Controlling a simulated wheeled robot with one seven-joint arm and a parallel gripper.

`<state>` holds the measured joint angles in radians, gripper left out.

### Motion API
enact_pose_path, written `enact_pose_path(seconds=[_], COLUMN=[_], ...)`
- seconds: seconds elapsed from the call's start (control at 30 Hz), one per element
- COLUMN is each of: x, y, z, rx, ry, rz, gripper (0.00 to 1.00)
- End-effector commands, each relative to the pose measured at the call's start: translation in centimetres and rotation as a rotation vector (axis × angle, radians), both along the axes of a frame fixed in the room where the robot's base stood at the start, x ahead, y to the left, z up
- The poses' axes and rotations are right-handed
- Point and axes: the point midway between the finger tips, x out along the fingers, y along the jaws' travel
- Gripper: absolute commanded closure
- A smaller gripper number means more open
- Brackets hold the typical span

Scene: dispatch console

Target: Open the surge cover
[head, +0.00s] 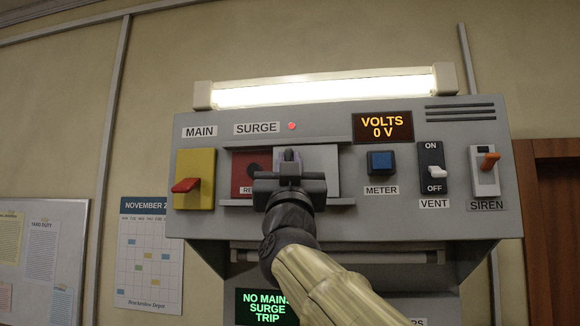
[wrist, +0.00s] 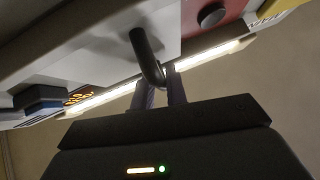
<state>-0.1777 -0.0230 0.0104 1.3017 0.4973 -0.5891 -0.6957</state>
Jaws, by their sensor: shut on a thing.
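The surge cover (head: 322,172) is a pale grey plate between two rails under the SURGE label (head: 256,128) in the head view. It stands to the right of a red panel (head: 240,165), whose dark round button (head: 253,169) shows. My gripper (head: 289,158) is in front of the cover's left part and hides some of it. In the wrist view, the cover's dark curved handle (wrist: 146,50) reaches between the fingers of my gripper (wrist: 160,85), which is shut on it. The red panel (wrist: 200,12) and its button (wrist: 212,15) also show there, to the right of the handle.
The red MAIN lever (head: 186,186) on its yellow plate is to the left. The blue METER button (head: 381,162), VENT switch (head: 433,173) and SIREN switch (head: 486,168) are to the right. A lit lamp (head: 325,88) runs above. The display reads 0 V (head: 382,127).

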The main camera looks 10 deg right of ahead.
Motion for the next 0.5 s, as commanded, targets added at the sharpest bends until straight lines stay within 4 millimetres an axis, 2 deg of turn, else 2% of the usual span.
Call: enact_pose_path(seconds=[0.03, 0.07, 0.13, 0.17, 0.5], x=[0.00, -0.01, 0.00, 0.00, -0.14], y=[0.10, 0.11, 0.10, 0.10, 0.01], z=[0.02, 0.03, 0.02, 0.02, -0.23], rx=[-0.002, -0.002, -0.001, -0.001, -0.001], ry=[0.000, 0.000, 0.000, 0.000, 0.000], rz=[0.002, 0.002, 0.001, 0.001, -0.001], gripper=[1.00, 0.84, 0.70, 0.67, 0.67])
